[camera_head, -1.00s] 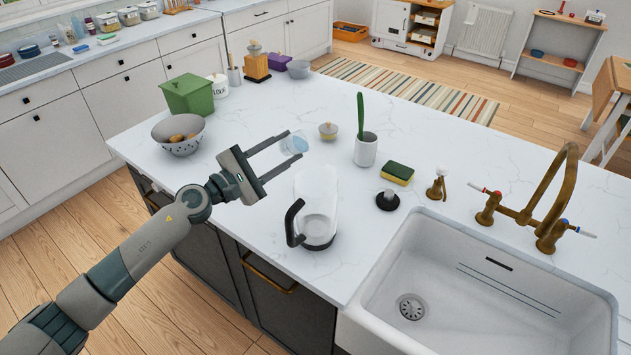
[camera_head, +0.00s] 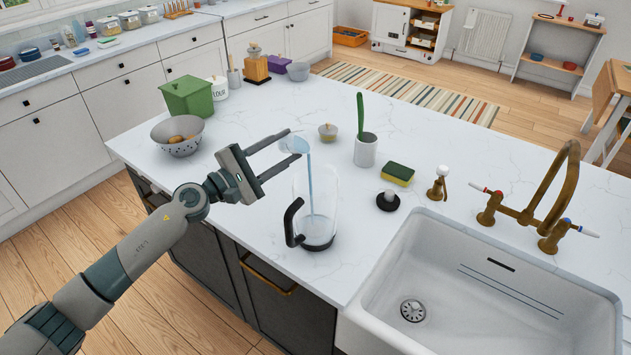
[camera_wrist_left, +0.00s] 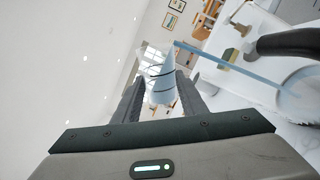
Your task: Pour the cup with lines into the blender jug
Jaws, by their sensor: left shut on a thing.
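My left gripper (camera_head: 283,148) is shut on the clear cup with lines (camera_head: 295,144). The cup is tilted above the blender jug, and a thin pale blue stream runs from its lip down into the jug. The blender jug (camera_head: 325,205) is clear with a black handle and dark base, standing upright on the counter near its front edge. In the left wrist view the cup (camera_wrist_left: 162,82) shows dark lines and sits between the fingers, with the stream (camera_wrist_left: 225,64) running right toward the jug (camera_wrist_left: 300,95). My right gripper is not in view.
A white crock (camera_head: 366,151) with a green-handled utensil, a sponge (camera_head: 398,174) and a black stopper (camera_head: 388,201) stand right of the jug. A small lidded pot (camera_head: 328,132) is behind. A colander (camera_head: 180,136) and green box (camera_head: 188,96) are left. The sink (camera_head: 490,280) is front right.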

